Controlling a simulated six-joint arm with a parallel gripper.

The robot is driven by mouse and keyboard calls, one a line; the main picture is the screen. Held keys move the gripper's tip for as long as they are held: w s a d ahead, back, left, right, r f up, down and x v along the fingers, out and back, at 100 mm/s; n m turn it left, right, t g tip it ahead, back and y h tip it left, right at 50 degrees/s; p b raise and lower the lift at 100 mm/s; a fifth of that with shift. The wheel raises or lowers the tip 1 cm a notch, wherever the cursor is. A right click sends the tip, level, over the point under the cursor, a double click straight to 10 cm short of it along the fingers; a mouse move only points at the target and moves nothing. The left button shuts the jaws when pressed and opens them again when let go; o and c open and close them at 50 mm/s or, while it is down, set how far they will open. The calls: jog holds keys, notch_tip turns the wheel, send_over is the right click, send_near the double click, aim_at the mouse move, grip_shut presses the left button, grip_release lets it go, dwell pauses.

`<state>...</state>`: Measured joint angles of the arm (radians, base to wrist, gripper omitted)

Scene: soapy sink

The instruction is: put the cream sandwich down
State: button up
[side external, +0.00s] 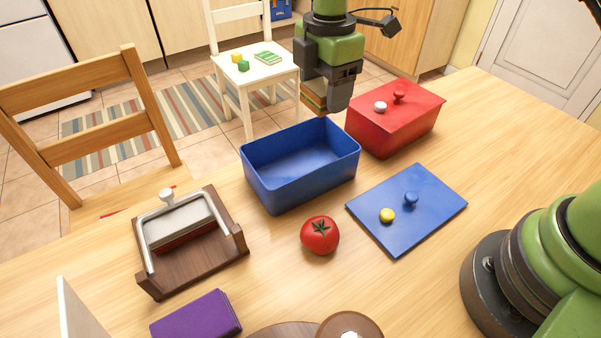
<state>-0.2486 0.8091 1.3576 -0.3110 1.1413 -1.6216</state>
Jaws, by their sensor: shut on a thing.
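My gripper (325,102) is at the upper middle, pointing down and shut on a sandwich (312,97). Only a part of the sandwich shows, with brown bread and thin green and reddish layers; the dark finger hides the rest. I cannot tell from this view whether it is the cream one. It is held up, appearing just above the far rim of the open blue box (282,180). The visible inside of the box looks empty. The blue lid (430,215) lies flat on the table to the right of the box, with a blue knob and a yellow knob-like piece.
A closed red box (398,125) stands right of the gripper. A tomato (320,235) sits before the blue box. A wooden press (190,245) and a purple block (195,315) are at left front. A white chair (255,75) holding small blocks stands behind.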

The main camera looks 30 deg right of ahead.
aim_at(320, 166)
notch_tip(320, 166, down, 14)
jog(key=shift+d+f, duration=0.1)
dwell(0.5)
jog(key=o, duration=0.9)
jog(key=shift+o, duration=0.2)
notch_tip(320, 166, up, 12)
jog(key=shift+r, duration=0.2)
